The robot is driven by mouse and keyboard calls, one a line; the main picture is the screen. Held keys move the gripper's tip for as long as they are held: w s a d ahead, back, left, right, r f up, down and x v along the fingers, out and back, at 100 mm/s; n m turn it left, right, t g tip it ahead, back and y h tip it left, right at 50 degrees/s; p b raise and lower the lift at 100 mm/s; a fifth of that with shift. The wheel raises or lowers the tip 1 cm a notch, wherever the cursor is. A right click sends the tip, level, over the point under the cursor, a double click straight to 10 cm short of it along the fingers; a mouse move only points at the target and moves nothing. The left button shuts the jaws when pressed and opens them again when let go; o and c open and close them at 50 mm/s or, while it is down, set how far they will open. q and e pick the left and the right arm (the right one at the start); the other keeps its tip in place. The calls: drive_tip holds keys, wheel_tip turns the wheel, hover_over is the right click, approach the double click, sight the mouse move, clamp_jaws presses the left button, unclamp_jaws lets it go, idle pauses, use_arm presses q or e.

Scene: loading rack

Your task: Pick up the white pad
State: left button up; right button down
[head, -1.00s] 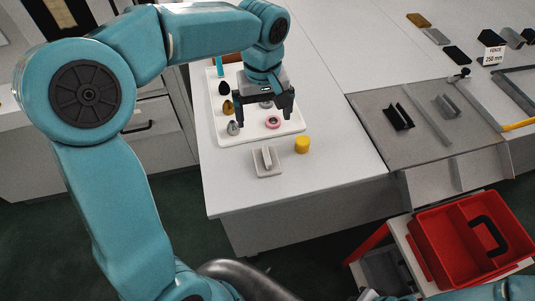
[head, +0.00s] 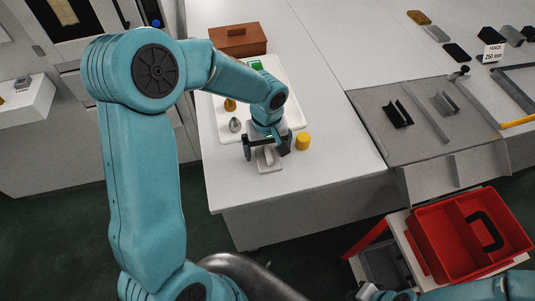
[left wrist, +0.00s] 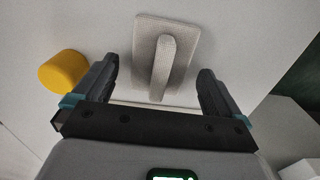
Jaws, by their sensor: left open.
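The white pad (head: 268,167) is a small pale plate with a raised bar-shaped grip on top. It lies on the white bench near its front edge. In the left wrist view the pad (left wrist: 183,72) and its grip lie between and beyond my fingers. My left gripper (head: 266,150) is open over the pad, with one finger on each side of the grip. The left wrist view shows these open fingers (left wrist: 158,75) with nothing between them shut.
A yellow cylinder (head: 302,142) stands just right of the pad. A white tray (head: 294,98) with small items lies behind, partly hidden by my arm. A brown box (head: 238,40) is further back. A red crate (head: 437,247) stands lower right. Bench space left of the pad is clear.

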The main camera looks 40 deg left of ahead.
sight(267, 148)
use_arm(q)
drive_tip(key=shift+d, duration=0.1)
drive_tip(key=shift+c, duration=0.3)
drive_tip(key=c, duration=1.1)
drive_tip(key=shift+o, duration=0.2)
drive_tip(key=shift+r, duration=0.1)
wheel_tip(267, 148, up, 20)
drive_tip(key=shift+o, duration=1.2)
drive_tip(key=shift+c, duration=0.8)
